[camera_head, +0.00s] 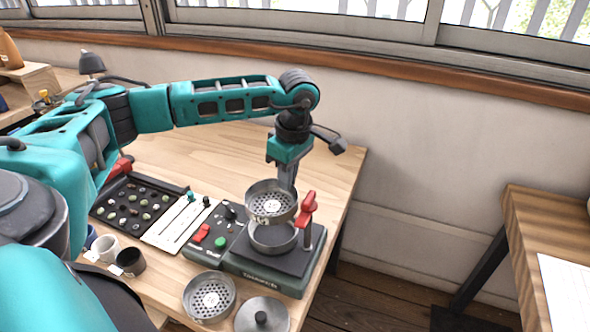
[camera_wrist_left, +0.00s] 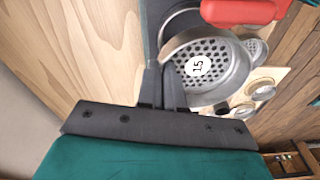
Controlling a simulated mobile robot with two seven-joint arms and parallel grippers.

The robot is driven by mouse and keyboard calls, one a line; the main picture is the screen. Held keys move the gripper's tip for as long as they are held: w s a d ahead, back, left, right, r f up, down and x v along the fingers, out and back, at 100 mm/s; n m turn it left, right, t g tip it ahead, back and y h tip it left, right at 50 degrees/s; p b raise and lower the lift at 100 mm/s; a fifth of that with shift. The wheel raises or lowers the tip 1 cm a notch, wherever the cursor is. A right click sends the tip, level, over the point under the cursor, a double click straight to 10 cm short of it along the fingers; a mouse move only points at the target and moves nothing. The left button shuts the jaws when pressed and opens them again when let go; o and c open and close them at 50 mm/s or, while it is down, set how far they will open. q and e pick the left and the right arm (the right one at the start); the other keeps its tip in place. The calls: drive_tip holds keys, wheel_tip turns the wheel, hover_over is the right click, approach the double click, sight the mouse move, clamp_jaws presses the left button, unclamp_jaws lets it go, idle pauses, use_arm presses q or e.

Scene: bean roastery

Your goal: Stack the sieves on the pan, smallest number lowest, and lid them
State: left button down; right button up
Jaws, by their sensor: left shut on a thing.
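My left gripper (camera_wrist_left: 164,88) is shut on the rim of a metal sieve (camera_head: 270,203), whose bottom has round holes and a white label. The label reads 15 in the left wrist view (camera_wrist_left: 198,66). In the head view, the held sieve is above the round metal pan (camera_head: 273,247), overlapping its back edge in the picture; whether they touch is unclear. The pan sits on the dark plate of the shaker base (camera_head: 262,277). Another perforated sieve (camera_head: 209,297) lies in front of the base, its number too small to read. The grey lid (camera_head: 262,316) with a black knob lies beside it.
A red-handled clamp (camera_head: 307,203) stands at the base's right. Left of the base are a control panel (camera_head: 209,233), a light card (camera_head: 176,222), a bean tray (camera_head: 136,207) and small cups (camera_head: 130,262). The table behind the base is clear.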

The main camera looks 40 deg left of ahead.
sight(287, 199)
use_arm(q)
drive_tip(key=shift+s+f+b, duration=0.1)
drive_tip(key=shift+f+b, duration=0.3)
drive_tip(key=shift+f, duration=0.2)
wheel_tip(287, 199, down, 4)
drive_tip(key=b, duration=0.3)
drive_tip(key=shift+f, duration=0.25)
idle(0.6)
drive_tip(key=shift+f+b, duration=0.3)
drive_tip(key=c, duration=1.7)
unclamp_jaws()
drive_tip(key=shift+c, duration=0.2)
drive_tip(key=shift+o, duration=0.9)
